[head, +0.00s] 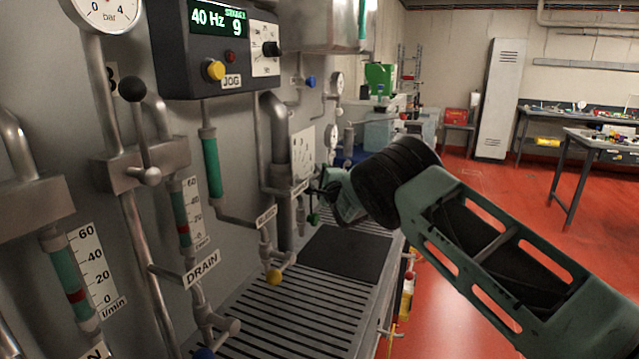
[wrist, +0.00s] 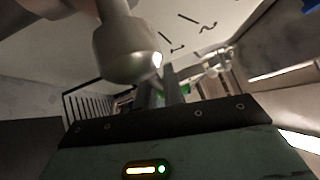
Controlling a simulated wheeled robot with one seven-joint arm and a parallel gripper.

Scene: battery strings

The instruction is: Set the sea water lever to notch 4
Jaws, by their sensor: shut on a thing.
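My gripper (head: 324,192) is at the far end of my green and black arm, close to the wall panel in the middle of the head view. Its fingers (wrist: 160,88) also show small in the wrist view, shut on the sea water lever. The lever is mostly hidden by the fingers and wrist, so I cannot read its notch. A white plate with dark marks (head: 302,150) is on the panel just above and left of the gripper. Similar dark marks show on a pale plate (wrist: 196,32) in the wrist view.
A grey metal knob-like fitting (wrist: 125,50) is close above the fingers. Left of the gripper are a black-knobbed lever (head: 132,89), a control box (head: 205,52), green-tubed flow meters and a DRAIN label (head: 201,268). A slatted bench (head: 262,318) lies below.

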